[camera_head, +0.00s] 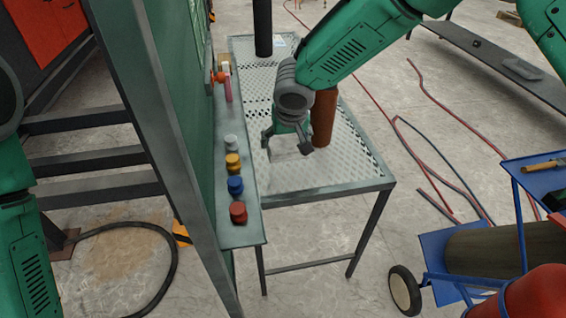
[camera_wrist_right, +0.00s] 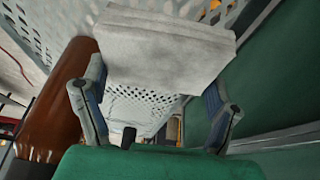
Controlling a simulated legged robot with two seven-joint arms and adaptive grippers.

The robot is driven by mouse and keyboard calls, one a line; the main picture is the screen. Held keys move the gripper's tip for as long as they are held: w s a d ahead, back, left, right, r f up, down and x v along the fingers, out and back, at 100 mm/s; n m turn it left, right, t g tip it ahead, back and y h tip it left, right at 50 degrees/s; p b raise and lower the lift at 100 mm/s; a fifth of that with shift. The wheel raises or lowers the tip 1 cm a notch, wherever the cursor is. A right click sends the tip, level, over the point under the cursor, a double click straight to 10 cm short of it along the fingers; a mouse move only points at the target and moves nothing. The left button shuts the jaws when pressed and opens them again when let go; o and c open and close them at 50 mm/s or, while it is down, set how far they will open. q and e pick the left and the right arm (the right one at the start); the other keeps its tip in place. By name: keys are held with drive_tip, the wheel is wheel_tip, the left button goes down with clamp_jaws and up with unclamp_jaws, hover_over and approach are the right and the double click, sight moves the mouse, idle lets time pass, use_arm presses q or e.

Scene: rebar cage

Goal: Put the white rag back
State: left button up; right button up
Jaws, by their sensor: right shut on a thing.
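The white rag (camera_wrist_right: 165,48) shows in the right wrist view as a pale, folded, flat piece across the front of my right gripper (camera_wrist_right: 157,92). The gripper's two fingers are shut on it, one at each side. In the head view my right gripper (camera_head: 287,146) points down over the perforated metal table (camera_head: 320,180), and a pale bit of the rag shows between its fingers. I cannot tell whether the rag touches the tabletop. My left arm shows at the left edge of the head view, but its gripper is out of view.
A brown cylinder (camera_head: 323,118) stands on the table close beside my right gripper. A black cylinder (camera_head: 263,28) stands farther back. A green panel's ledge (camera_head: 238,180) at left carries several coloured knobs. The table's front part is clear. A blue cart (camera_head: 440,250) stands at right.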

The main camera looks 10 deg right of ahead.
hover_over(286, 167)
drive_tip(key=s, duration=0.1)
wheel_tip(286, 167, down, 4)
drive_tip(key=shift+s+d+f+b, duration=0.1)
drive_tip(key=shift+d+b, duration=0.05)
drive_tip(key=shift+b, duration=0.2)
drive_tip(key=f, duration=0.1)
drive_tip(key=f+b, duration=0.1)
drive_tip(key=f, duration=0.1)
drive_tip(key=shift+a+f, duration=0.2)
drive_tip(key=shift+f, duration=0.1)
drive_tip(key=o, duration=1)
drive_tip(key=shift+d, duration=0.1)
